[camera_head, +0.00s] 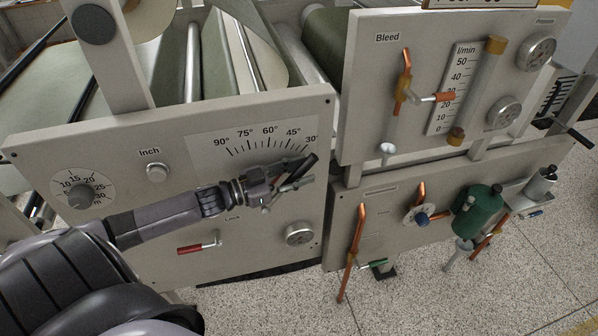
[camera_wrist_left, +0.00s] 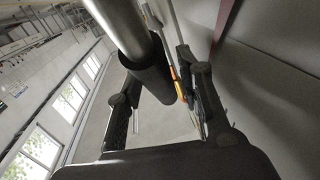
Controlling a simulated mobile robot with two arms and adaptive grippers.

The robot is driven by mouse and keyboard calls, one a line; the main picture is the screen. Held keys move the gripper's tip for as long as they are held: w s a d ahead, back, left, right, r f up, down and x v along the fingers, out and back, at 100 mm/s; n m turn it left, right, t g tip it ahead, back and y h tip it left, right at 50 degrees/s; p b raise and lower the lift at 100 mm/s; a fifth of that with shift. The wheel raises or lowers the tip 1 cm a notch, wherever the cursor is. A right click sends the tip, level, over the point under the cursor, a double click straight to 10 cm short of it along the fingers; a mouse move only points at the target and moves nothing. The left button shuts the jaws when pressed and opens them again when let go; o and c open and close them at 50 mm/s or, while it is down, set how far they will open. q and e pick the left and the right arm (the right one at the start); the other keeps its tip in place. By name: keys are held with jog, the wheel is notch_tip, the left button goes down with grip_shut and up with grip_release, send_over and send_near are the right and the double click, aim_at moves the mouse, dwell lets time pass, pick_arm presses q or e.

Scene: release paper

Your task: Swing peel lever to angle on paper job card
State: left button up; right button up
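The peel lever's black handle grip (camera_head: 307,163) shows beside the fingers of my left gripper (camera_head: 291,179), just below the 30° end of the angle scale (camera_head: 268,137). The scale runs from 90° at left to 30° at right. In the left wrist view the lever's metal rod (camera_wrist_left: 117,25) ends in the black grip (camera_wrist_left: 150,75), which lies between the two fingers of my left gripper (camera_wrist_left: 160,85). A gap shows between the grip and the right finger, so the gripper looks open. The lever's pivot is hidden. I cannot make out a job card.
Rollers (camera_head: 193,60) lie behind.

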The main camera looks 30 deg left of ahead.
pick_arm(q)
grip_shut()
dwell(0.6)
